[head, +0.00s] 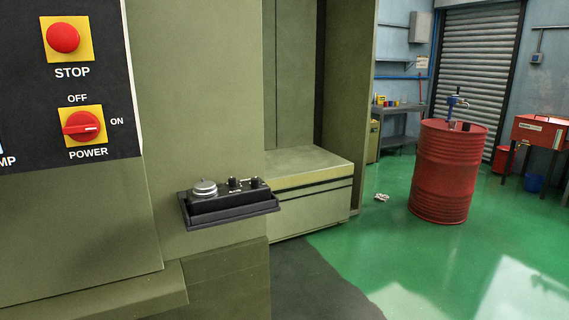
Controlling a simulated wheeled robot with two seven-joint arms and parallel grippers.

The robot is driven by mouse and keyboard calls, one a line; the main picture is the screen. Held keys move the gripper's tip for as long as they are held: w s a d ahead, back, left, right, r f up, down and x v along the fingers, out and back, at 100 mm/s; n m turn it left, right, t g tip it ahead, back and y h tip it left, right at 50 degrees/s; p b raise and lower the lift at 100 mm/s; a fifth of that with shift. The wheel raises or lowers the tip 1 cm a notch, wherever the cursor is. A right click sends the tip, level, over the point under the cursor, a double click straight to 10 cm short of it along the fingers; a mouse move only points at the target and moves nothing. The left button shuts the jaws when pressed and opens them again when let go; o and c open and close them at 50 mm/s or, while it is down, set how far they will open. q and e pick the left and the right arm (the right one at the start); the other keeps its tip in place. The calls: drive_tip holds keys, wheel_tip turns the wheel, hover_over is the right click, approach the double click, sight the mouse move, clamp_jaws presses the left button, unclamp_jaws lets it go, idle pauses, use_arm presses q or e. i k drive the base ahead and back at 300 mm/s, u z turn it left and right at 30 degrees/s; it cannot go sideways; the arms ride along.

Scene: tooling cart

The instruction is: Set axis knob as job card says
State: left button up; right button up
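A black box (232,205) on the side of the green machine carries a silver round dial (204,188) and two small black knobs, a left one (233,184) and a right one (255,183). Their labels are too small to read, so I cannot tell which is the axis knob or where either points. No job card can be made out near the machine. Neither of my grippers is in view.
A black panel at the left has a red STOP button (63,38) and a red POWER knob (82,126) with its white mark towards ON. A low green cabinet (300,195) stands behind the box. A red drum (445,175) stands on open green floor (400,260).

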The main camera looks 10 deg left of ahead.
sight(232, 183)
drive_tip(key=u, duration=0.25)
drive_tip(key=i, duration=0.8)
drive_tip(key=u, duration=0.7)
